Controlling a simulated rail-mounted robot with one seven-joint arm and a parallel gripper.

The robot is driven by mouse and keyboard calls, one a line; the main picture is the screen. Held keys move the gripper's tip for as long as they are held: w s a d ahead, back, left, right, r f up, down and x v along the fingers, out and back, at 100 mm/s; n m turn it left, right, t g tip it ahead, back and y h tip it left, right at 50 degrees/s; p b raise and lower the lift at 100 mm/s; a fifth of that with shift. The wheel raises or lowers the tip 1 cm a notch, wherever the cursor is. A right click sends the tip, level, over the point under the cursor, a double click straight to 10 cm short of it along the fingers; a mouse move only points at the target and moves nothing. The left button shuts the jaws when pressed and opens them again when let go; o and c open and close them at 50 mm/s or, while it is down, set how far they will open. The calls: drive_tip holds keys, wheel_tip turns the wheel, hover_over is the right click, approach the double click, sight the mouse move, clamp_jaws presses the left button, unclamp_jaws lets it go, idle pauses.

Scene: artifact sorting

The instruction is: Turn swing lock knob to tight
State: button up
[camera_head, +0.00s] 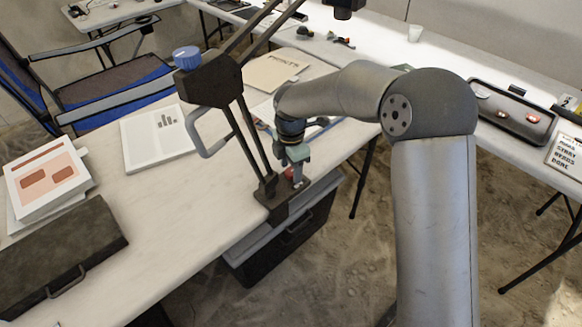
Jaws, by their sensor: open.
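A dark jointed stand is clamped at the table's edge by its base (285,208), and its twin rods rise to a dark joint block (211,84). A blue ribbed knob (187,57) sits on top of that block. A small red part (290,174) shows low on the stand near the base. I cannot tell which of these is the swing lock knob, nor how tight either is. My gripper (296,172) is open and points down at the red part, close above or around it. Contact is too small to make out.
A grey loop handle (207,134) sticks out from the stand's left side. A white booklet (156,137), a folder (275,70) and a dark case (61,257) lie on the table (150,225). A black bin (280,245) stands below the table edge.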

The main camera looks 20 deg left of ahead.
drive_tip(key=shift+f, duration=0.15)
drive_tip(key=shift+c, duration=0.3)
drive_tip(key=c, duration=0.9)
